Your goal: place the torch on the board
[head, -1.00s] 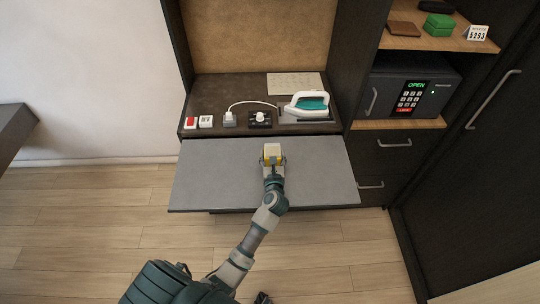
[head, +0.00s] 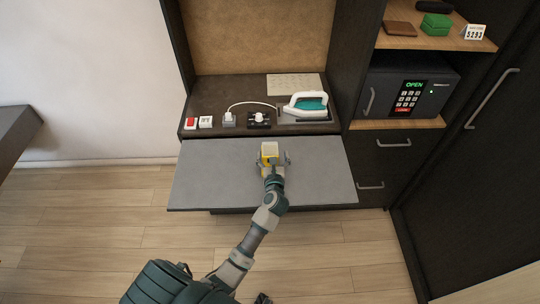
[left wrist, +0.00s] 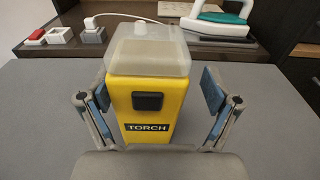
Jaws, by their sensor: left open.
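The torch (left wrist: 148,100) is a yellow box with a translucent top, a dark button and the label "TORCH". It stands upright on the grey pull-out board (head: 215,180); it also shows in the head view (head: 269,151). My left gripper (left wrist: 155,92) is open, with one finger on each side of the torch. The same gripper shows in the head view (head: 272,160), above the middle of the board. The torch's lower edge is hidden behind the gripper's palm.
A safe (head: 410,90) stands at right. The board is clear on both sides of the torch.

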